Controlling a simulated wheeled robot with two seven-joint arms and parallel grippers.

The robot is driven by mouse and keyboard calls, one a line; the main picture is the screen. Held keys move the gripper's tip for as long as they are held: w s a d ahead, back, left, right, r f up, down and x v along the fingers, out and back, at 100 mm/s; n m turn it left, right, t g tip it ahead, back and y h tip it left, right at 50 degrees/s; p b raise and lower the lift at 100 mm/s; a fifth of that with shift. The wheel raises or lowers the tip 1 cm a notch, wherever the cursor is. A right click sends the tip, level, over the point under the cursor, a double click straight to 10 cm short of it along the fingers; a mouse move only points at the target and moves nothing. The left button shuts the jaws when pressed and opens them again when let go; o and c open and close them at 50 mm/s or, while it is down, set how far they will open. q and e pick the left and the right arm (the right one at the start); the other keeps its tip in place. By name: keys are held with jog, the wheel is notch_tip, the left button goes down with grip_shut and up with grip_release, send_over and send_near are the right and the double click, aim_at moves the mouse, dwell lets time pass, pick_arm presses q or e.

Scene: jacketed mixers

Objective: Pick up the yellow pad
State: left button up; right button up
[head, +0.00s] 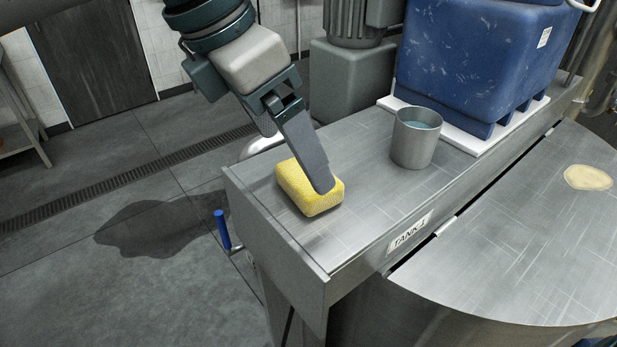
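The yellow pad (297,188) is a spongy block lying on the metal top of the tank stand, near its left end. My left gripper (318,180) reaches down to it from the upper left. One long grey finger crosses in front of the pad's top and right part, with its tip low against the pad. The other finger is mostly hidden, so I cannot tell whether the fingers are closed on the pad. The pad appears to rest on the metal. My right gripper is not in view.
A grey metal cup (415,145) with liquid stands right of the pad. Behind it a blue container (470,70) sits on a white slab (490,140). A round metal lid (510,240) with a beige spot (588,178) lies at right. A blue-handled lever (222,230) sticks out at left.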

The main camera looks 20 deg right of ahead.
aim_at(304, 175)
pick_arm(q)
jog(key=shift+w+d+f+p, duration=0.15)
jog(key=shift+d+f+p, duration=0.4)
jog(key=shift+p, duration=0.45)
jog(key=p+x, duration=0.1)
jog(key=x, duration=0.2)
jog(key=shift+w+f+p, duration=0.1)
jog(key=shift+f+p, duration=0.2)
jog(key=shift+f, duration=0.05)
jog(key=shift+c, duration=0.3)
jog(key=c, duration=1.1)
jog(key=shift+r, duration=0.15)
